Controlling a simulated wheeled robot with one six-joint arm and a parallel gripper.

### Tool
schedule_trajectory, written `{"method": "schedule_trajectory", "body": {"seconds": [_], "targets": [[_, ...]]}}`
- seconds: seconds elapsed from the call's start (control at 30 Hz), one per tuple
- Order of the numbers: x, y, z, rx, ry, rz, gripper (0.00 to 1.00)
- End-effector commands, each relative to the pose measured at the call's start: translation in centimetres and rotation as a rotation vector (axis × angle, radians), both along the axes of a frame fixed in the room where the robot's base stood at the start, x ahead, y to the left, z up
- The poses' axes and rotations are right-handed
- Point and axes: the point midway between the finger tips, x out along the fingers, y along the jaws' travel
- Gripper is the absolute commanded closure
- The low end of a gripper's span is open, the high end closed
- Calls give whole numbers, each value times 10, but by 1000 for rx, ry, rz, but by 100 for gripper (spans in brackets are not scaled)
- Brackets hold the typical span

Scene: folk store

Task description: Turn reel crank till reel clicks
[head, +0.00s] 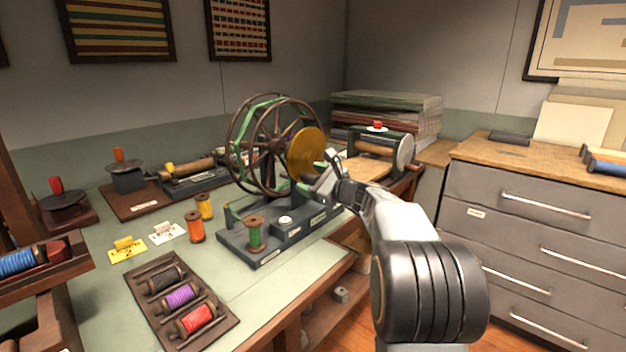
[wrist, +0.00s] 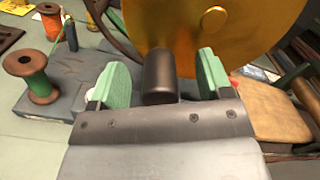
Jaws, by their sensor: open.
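The reel (head: 268,145) is a large spoked wheel with green bars, standing on a dark base (head: 270,245) on the table. A gold disc (head: 306,152) sits on its right side, and it fills the top of the wrist view (wrist: 200,30). A dark cylindrical crank handle (wrist: 160,77) sticks out from the disc toward me. My gripper (wrist: 158,85) is open, with one green-padded finger on each side of the handle and a gap visible on both sides. In the head view my gripper (head: 325,172) is in front of the disc, and the handle is hard to make out there.
A green-thread spool (head: 255,234) stands on the base's front end. Orange and yellow spools (head: 195,227) stand to its left. A spool tray (head: 183,300) lies at the table's front. Another device with a grey disc (head: 404,153) stands behind right. Grey drawers (head: 530,230) are at right.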

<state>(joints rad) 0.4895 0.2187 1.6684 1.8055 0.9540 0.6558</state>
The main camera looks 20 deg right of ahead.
Motion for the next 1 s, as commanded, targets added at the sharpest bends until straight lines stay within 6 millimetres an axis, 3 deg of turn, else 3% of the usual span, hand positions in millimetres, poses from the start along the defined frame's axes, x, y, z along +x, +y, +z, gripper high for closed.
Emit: {"method": "schedule_trajectory", "body": {"seconds": [1.0], "targets": [[-72, -33, 0, -1, -1, -2, 28]]}}
